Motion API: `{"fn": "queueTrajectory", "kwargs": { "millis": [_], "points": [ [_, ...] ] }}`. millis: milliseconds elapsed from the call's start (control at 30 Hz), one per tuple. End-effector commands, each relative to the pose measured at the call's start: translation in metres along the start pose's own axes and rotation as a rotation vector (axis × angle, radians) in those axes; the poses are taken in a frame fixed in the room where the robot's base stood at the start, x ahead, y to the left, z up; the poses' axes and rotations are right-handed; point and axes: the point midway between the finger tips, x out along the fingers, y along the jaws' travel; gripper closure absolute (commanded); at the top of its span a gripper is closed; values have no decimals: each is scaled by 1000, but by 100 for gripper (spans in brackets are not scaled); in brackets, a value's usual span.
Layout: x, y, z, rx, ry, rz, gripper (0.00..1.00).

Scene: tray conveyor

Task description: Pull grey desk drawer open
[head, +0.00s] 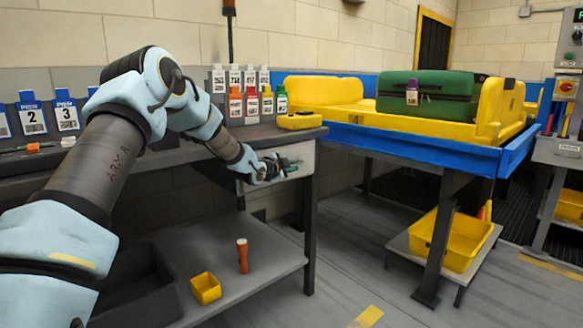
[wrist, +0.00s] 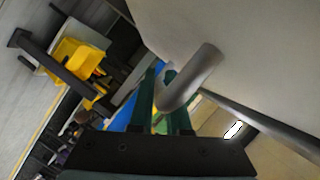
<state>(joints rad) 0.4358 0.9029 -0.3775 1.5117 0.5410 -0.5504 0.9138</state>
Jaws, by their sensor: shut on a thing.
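The grey drawer (head: 303,154) sits under the right end of the dark desk top (head: 262,132). Its pale front also fills the upper right of the wrist view (wrist: 240,40). My gripper (head: 288,165) is at this front, below the desk edge. In the wrist view, its green fingers (wrist: 163,100) are shut on the grey rounded handle (wrist: 195,76), which lies between them. My gripper hides part of the drawer front in the head view. I cannot tell whether the drawer stands slightly out.
Coloured bottles (head: 251,104) and a yellow box (head: 299,121) stand on the desk top. A lower shelf (head: 262,262) holds a small yellow bin (head: 206,288) and an orange-brown cylinder (head: 242,256). The conveyor (head: 420,147) with a green suitcase (head: 425,97) stands right. Floor between is clear.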

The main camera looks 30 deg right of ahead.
Motion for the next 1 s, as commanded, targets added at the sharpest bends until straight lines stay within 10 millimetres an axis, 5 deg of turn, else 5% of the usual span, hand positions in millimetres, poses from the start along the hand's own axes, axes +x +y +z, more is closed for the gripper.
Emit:
{"fn": "queueTrajectory", "kwargs": {
  "millis": [467, 1000],
  "points": [
    [-9, 22, -23, 1, 2, 3, 100],
    [-54, 99, -127, 2, 3, 4, 100]
  ]
}}
